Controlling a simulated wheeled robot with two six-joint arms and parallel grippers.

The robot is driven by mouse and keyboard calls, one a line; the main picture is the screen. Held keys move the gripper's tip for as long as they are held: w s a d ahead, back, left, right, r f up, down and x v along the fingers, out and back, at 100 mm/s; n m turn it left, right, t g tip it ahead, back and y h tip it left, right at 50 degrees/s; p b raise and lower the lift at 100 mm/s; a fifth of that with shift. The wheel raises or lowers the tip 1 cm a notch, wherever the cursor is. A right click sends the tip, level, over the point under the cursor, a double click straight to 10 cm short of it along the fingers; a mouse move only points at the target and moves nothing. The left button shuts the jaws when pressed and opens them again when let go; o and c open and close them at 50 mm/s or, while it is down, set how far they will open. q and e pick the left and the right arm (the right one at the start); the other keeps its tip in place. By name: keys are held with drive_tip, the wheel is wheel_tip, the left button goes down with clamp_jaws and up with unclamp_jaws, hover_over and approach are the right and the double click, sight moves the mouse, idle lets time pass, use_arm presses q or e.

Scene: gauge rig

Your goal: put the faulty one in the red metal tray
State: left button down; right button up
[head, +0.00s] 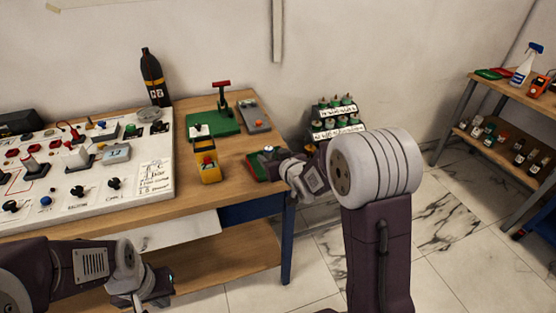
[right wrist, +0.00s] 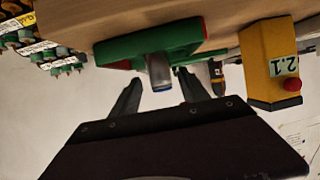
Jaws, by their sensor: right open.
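A green device with red edges and a grey cylinder (right wrist: 160,72) lies at the table's right end, and its green body also shows in the head view (head: 255,168). My right gripper (right wrist: 158,95) is open, its fingers on either side of the grey cylinder; I cannot tell whether they touch it. In the head view my right wrist partly covers this spot. My left gripper (head: 160,287) is at the lower left, in front of the table; its fingers are too small to judge. I cannot tell which thing is faulty, and no red metal tray is clearly recognisable.
A yellow box with a red button (head: 208,168) stands near the device, labelled 2.1 in the wrist view. A green plate with a red-handled clamp (head: 222,110), a grey meter (head: 254,116), a white panel (head: 150,190) and a dark bottle (head: 154,78) share the table (head: 185,205). Shelves (head: 510,95) stand right.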

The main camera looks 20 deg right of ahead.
drive_tip(key=v, duration=0.6)
drive_tip(key=shift+s+f, duration=0.15)
drive_tip(key=shift+f, duration=0.25)
drive_tip(key=s+f+m+g, duration=0.1)
drive_tip(key=s+f+g, duration=0.3)
drive_tip(key=s, duration=0.4)
drive_tip(key=s+f+g+h, duration=0.1)
drive_tip(key=s+f+g, duration=0.3)
drive_tip(key=s, duration=0.3)
drive_tip(key=s+f+m+g, duration=0.1)
drive_tip(key=s+f+g, duration=0.3)
drive_tip(key=s, duration=0.4)
wheel_tip(320, 180, up, 11)
drive_tip(key=p, duration=1.1)
drive_tip(key=shift+a+p, duration=0.25)
drive_tip(key=shift+p, duration=0.05)
drive_tip(key=shift+f, duration=0.15)
